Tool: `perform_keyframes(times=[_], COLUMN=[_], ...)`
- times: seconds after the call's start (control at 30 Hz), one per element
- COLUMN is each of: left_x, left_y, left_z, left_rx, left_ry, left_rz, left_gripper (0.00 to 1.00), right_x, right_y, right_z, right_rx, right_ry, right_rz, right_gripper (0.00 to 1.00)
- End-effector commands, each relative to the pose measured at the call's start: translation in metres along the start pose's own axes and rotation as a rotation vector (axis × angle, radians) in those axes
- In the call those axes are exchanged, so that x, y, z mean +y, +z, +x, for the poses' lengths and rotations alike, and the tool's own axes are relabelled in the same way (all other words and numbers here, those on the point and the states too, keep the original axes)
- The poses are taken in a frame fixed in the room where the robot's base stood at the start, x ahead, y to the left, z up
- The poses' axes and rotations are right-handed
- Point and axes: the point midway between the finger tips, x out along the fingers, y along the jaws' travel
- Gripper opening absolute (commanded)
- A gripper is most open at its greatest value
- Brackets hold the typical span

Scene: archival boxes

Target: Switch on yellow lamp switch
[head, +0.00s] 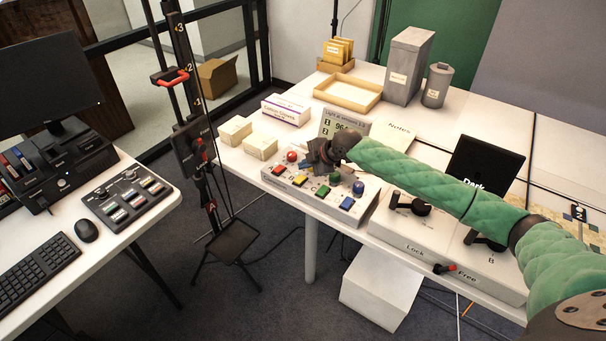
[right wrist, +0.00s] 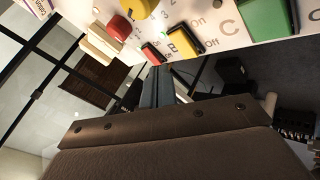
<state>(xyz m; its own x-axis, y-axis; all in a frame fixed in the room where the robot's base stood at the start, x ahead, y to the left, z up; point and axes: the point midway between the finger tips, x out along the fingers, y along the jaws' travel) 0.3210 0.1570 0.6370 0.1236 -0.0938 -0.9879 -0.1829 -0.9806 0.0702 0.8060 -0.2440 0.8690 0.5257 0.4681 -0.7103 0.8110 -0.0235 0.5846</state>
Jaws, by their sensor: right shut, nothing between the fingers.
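The yellow lamp switch (head: 299,180) is a small rocker on the front row of a white control box (head: 270,182), between a red switch (head: 278,171) and a green switch (head: 322,191). In the right wrist view the yellow switch (right wrist: 185,43) shows beside "On" and "Off" labels; which way it is tilted I cannot tell. My right gripper (head: 308,164) is over the box, just behind the yellow switch, shut and empty. In the right wrist view its fingers (right wrist: 160,72) point toward the gap between the red and yellow switches; contact cannot be told. My left gripper is out of view.
Round knobs stand behind the switches: red (head: 291,157), green (head: 336,178) and blue (head: 358,187). A blue switch (head: 346,202) ends the front row. A sign (head: 343,126) stands behind the box. A lever box (head: 410,225) is on its right, small cream boxes (head: 235,131) on its left.

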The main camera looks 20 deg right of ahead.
Motion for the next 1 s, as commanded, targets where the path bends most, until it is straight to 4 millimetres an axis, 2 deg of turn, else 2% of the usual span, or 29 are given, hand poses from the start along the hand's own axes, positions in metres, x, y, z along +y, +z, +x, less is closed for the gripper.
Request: perform_keyframes(times=[0.3,0.8,0.9,1.0], left_x=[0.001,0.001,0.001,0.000], left_y=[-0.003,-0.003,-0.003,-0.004], left_z=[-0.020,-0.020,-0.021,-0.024], left_rx=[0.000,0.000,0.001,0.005], left_ry=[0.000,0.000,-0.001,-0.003], left_rz=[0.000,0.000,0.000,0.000], left_gripper=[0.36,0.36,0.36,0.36], right_x=[0.015,0.015,0.011,-0.003], right_y=[-0.014,-0.015,-0.017,-0.027], right_z=[-0.019,-0.020,-0.019,-0.013], right_rx=[0.001,0.000,0.002,0.006], right_ry=[0.001,0.000,-0.003,-0.014], right_rz=[0.000,0.000,0.004,0.020], right_gripper=[0.00,0.00,0.00,0.00])
